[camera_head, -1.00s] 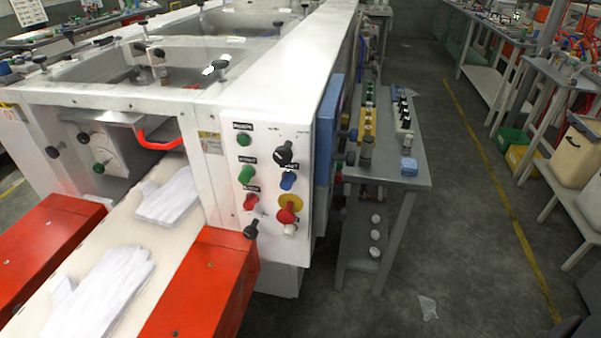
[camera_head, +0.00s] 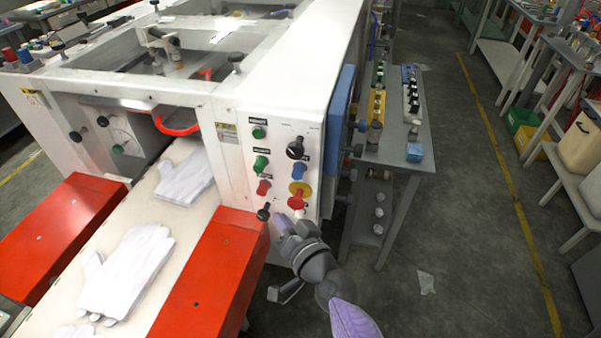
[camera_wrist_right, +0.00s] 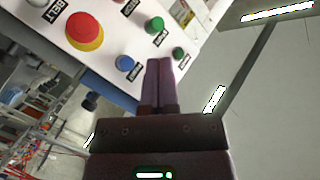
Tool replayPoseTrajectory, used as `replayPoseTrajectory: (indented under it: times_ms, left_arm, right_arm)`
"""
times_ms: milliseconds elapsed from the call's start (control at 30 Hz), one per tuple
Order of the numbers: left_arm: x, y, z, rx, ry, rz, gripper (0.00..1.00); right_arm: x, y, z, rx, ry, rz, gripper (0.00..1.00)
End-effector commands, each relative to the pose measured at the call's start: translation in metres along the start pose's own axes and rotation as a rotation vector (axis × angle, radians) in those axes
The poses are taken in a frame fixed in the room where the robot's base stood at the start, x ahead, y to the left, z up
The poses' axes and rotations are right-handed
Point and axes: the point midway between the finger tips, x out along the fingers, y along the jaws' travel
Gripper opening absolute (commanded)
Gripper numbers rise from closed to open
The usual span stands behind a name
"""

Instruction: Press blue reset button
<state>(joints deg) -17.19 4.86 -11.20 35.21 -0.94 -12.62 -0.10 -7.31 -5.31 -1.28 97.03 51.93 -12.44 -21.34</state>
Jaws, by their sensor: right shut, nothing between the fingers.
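The blue button (camera_head: 299,170) is on the right side of the white control panel (camera_head: 279,146), below a black knob and above the red emergency button on a yellow disc. It also shows in the right wrist view (camera_wrist_right: 124,63), left of the fingertips. My right gripper (camera_head: 282,222) is in front of the panel's lower edge, below the blue button in the head view. In the wrist view its two fingers (camera_wrist_right: 158,62) are shut together with nothing between them, apart from the blue button in the picture. My left gripper is not in view.
Near the blue button are the red emergency button (camera_head: 298,199), a red button (camera_head: 263,187), green buttons (camera_head: 261,164) and a black knob (camera_head: 295,148). White gloves (camera_head: 126,268) lie on the belt between red covers (camera_head: 208,288). A grey table (camera_head: 400,150) stands at right, with open floor beyond.

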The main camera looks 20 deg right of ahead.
Motion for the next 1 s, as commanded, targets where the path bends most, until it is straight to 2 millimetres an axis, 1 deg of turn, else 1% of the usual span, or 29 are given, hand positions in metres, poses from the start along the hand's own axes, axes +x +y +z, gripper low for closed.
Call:
replayPoseTrajectory:
  times_ms: [200,300,600,800,1000]
  left_arm:
    - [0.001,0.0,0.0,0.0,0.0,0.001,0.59]
    - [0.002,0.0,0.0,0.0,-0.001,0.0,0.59]
    - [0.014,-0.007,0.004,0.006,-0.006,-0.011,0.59]
    - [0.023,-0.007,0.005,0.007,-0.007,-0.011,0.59]
    - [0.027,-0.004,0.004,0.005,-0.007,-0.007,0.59]
  right_arm:
    - [0.0,0.001,0.001,-0.001,-0.001,0.001,0.0]
    - [0.004,0.004,-0.001,-0.002,-0.001,0.001,0.0]
    - [0.034,0.026,-0.021,-0.003,-0.001,0.002,0.0]
    - [0.052,0.04,-0.034,-0.004,-0.003,0.001,0.0]
    - [0.061,0.045,-0.042,-0.001,-0.002,0.001,0.0]
